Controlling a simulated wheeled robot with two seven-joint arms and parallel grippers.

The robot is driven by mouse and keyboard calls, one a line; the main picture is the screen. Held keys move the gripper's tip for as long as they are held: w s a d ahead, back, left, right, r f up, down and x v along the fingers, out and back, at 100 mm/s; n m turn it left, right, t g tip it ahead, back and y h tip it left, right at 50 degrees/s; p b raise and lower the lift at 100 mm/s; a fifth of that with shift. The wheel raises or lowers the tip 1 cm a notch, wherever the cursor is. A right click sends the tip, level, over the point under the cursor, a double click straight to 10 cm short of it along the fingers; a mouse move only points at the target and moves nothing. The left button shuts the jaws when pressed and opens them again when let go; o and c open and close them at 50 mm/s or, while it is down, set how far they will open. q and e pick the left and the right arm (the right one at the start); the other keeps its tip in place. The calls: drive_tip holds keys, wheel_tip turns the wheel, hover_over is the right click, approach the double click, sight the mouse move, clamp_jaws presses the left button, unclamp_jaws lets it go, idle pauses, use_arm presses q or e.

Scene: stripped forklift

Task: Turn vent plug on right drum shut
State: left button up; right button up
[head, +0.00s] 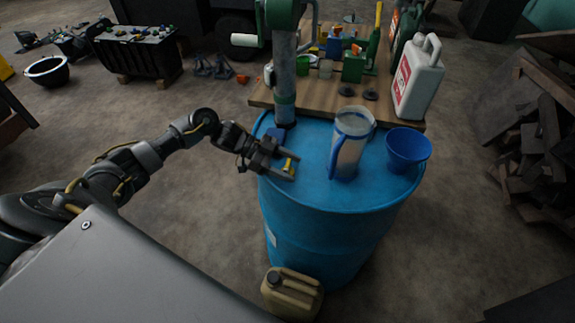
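One blue drum (330,225) stands upright in the middle of the head view; no second drum is clear. A small yellow piece, which looks like the vent plug (289,166), sits at the left part of its lid. My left gripper (294,168) reaches in from the left, low over the lid, with one finger on each side of the yellow piece. The fingers look spread, and I cannot tell whether they touch it. The plug's base is hidden by the fingers. My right gripper is not in view.
On the lid stand a clear jug (351,145) with a blue handle, a blue funnel (407,150) and a green-topped pump (285,75). A wooden bench (335,92) with bottles, including a white jug (417,80), adjoins behind. A tan canister (292,294) stands on the floor in front.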

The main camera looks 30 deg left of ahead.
use_arm(q)
drive_tip(key=shift+o, duration=0.3)
drive_tip(key=shift+a, duration=0.15)
drive_tip(key=shift+a, duration=0.35)
drive_tip(key=b+v, duration=0.3)
drive_tip(key=v, duration=0.5)
drive_tip(key=shift+s+a+r, duration=0.2)
drive_tip(key=shift+a, duration=0.1)
drive_tip(key=shift+s+a+r, duration=0.1)
drive_tip(key=shift+a+r, duration=0.25)
drive_tip(key=shift+a, duration=0.15)
drive_tip(key=shift+d, duration=0.15)
